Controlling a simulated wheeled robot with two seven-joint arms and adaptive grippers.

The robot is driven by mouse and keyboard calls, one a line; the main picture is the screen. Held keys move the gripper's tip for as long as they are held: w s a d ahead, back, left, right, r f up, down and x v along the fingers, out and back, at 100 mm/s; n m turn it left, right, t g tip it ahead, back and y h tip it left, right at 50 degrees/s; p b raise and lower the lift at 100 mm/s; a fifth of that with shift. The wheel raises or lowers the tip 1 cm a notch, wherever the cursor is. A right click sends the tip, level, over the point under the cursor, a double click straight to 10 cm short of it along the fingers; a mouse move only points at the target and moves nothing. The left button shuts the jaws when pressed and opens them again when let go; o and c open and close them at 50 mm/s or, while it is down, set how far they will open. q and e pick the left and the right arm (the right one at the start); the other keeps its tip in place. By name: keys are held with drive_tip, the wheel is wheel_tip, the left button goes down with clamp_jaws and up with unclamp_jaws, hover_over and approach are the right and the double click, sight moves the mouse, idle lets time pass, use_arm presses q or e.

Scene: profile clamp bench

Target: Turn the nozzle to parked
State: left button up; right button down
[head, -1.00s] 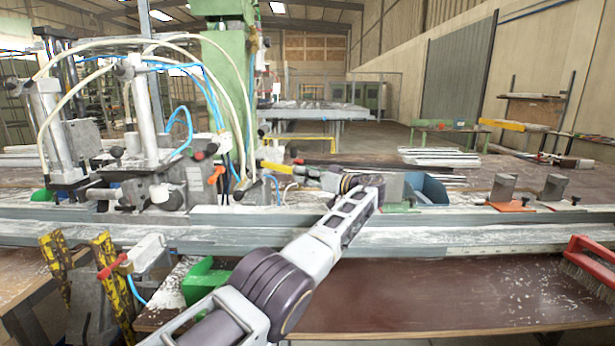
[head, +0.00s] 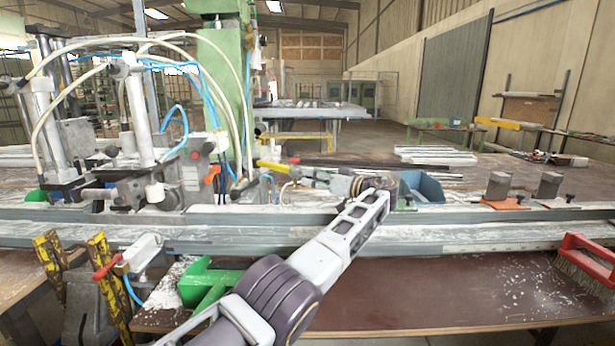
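A yellow bar-like piece (head: 273,167), which looks like the nozzle, sticks out to the right from the clamp machine beside the green column. It lies nearly level, its right end tilted slightly down. Gripper and piece look very close or touching; I cannot tell which. The fingers are too small and dark to show whether they are open or shut. My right gripper is not in view. No parked mark can be made out.
The clamp machine (head: 150,165) with looping hoses stands on the left. A blue bin (head: 424,187) is just right of my wrist. Long metal profiles (head: 480,231) cross the bench. A red brush (head: 585,257) lies at the right. An orange knob (head: 212,174) sits near the column.

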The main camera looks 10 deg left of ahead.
use_arm(q)
drive_tip(key=shift+v, duration=1.6)
drive_tip(key=shift+c, duration=0.3)
